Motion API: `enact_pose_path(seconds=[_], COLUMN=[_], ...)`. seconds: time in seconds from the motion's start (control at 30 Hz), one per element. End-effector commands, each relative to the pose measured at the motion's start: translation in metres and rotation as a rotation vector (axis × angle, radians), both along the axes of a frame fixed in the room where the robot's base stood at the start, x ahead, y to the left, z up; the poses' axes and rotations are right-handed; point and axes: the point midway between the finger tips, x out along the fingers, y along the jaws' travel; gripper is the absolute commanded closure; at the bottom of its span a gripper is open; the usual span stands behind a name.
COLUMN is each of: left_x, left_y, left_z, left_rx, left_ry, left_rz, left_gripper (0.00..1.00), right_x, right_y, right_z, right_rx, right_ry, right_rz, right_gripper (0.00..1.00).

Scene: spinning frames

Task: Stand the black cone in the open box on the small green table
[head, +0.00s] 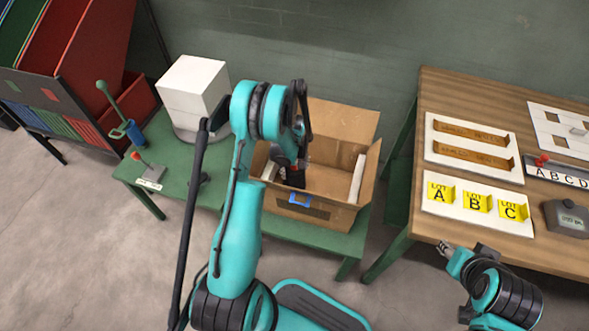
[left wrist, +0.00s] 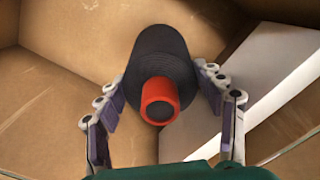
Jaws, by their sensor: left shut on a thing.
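The open cardboard box (head: 330,208) stands on the small green table (head: 180,170), its flaps spread. My left gripper (head: 297,166) reaches down into the box and is shut on the black cone (head: 294,179). In the left wrist view the cone (left wrist: 160,52) lies between the two fingers, with its orange-red collar (left wrist: 158,98) toward the camera and cardboard walls around it. I cannot tell whether its far end touches the box floor. My right gripper (head: 452,250) is low at the wooden table's near edge, too small to read.
White pieces (head: 357,178) stand inside the box along its sides. A wooden table (head: 455,95) with lettered trays stands right.

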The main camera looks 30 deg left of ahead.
Motion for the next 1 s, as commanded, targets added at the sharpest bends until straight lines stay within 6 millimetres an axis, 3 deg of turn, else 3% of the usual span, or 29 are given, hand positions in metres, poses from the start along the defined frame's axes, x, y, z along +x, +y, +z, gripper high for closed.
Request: enact_pose_path(seconds=[0.03, 0.07, 0.1, 0.53, 1.0], left_x=[0.0, 0.0, 0.0, 0.0, 0.0], left_y=[0.0, 0.0, 0.0, 0.0, 0.0], left_z=[-0.001, -0.001, -0.001, 0.006, 0.101], left_rx=[0.0, 0.0, 0.0, 0.0, 0.0], left_ry=[0.0, 0.0, 0.0, 0.0, 0.0], left_rz=[0.0, 0.0, 0.0, 0.0, 0.0], left_gripper=[0.92, 0.24, 0.14, 0.11, 0.11], right_x=[0.0, 0.0, 0.0, 0.0, 0.0], right_y=[0.0, 0.0, 0.0, 0.0, 0.0], right_z=[0.0, 0.0, 0.0, 0.002, 0.04], right_rx=[0.0, 0.0, 0.0, 0.0, 0.0], right_ry=[0.0, 0.0, 0.0, 0.0, 0.0], right_rz=[0.0, 0.0, 0.0, 0.0, 0.0], right_gripper=[0.6, 0.6, 0.6, 0.6, 0.6])
